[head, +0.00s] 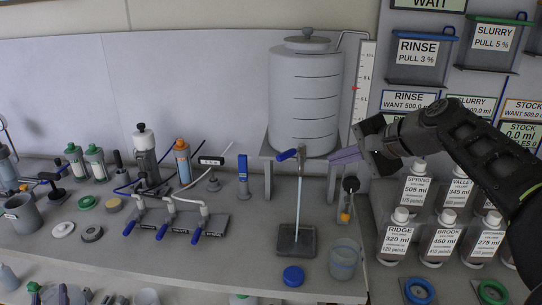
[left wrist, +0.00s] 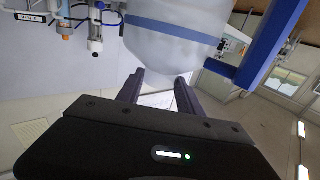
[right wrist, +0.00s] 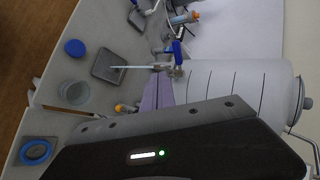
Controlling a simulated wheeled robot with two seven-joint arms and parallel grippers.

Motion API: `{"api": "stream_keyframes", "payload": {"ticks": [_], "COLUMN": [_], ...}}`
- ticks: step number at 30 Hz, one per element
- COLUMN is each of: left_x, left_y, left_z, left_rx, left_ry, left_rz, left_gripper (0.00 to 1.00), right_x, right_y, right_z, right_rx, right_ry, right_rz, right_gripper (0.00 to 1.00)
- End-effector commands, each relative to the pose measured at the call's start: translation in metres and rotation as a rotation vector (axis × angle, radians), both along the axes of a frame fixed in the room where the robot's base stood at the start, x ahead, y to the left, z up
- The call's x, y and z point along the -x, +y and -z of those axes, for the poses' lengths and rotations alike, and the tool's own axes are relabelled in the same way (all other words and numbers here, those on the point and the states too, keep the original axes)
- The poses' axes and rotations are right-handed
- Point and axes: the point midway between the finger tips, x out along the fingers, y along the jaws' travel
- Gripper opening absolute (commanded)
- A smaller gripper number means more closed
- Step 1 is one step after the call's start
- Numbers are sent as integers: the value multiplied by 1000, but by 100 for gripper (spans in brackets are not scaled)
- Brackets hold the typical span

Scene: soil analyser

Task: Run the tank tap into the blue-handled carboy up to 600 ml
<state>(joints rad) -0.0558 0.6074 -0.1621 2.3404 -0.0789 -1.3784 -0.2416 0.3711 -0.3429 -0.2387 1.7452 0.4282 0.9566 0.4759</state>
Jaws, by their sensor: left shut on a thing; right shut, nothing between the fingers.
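The grey tank (head: 305,100) stands on a raised stand at the back, with level lines on its side. Its tap has a blue lever (head: 287,155), also seen in the right wrist view (right wrist: 177,50). A pale stream (head: 298,200) runs from the tap down to a dark square drain tray (head: 295,240). My right gripper (head: 335,157) is shut and empty, just right of the tap. The blue-handled carboy (left wrist: 175,40) fills the top of the left wrist view, whitish with a blue band; my left gripper (left wrist: 158,84) is shut on it. Neither shows clearly in the head view. Its fill level cannot be read.
A clear beaker (head: 344,260) and a blue lid (head: 293,276) are near the tray. A valve manifold (head: 175,215) with blue levers stands to the left. Labelled bottles (head: 397,235) stand at the right, beneath my right arm. A level gauge (head: 362,90) is beside the tank.

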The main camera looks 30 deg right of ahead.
Motion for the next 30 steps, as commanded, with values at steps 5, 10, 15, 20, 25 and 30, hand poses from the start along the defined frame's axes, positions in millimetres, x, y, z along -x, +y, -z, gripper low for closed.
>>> {"api": "stream_keyframes", "payload": {"ticks": [5,10,15,20,25,30], "left_x": [-1,-1,-1,-1,-1,-1], "left_y": [0,0,0,0,0,0], "left_z": [-4,-6,-11,-16,-20,-34], "left_rx": [0,0,0,0,0,0], "left_ry": [-7,-8,-8,-8,-8,-8], "left_rz": [0,0,0,0,0,0], "left_gripper": [0,0,0,0,0,0], "right_x": [-3,-13,-32,-55,-80,-103], "right_y": [1,3,7,12,17,20], "right_z": [2,9,24,41,60,53], "right_rx": [0,0,-2,-2,-1,1], "right_ry": [1,2,4,4,3,2], "right_rz": [-1,-4,-4,-3,-2,-1], "right_gripper": [0,0,0,0,0,0]}}
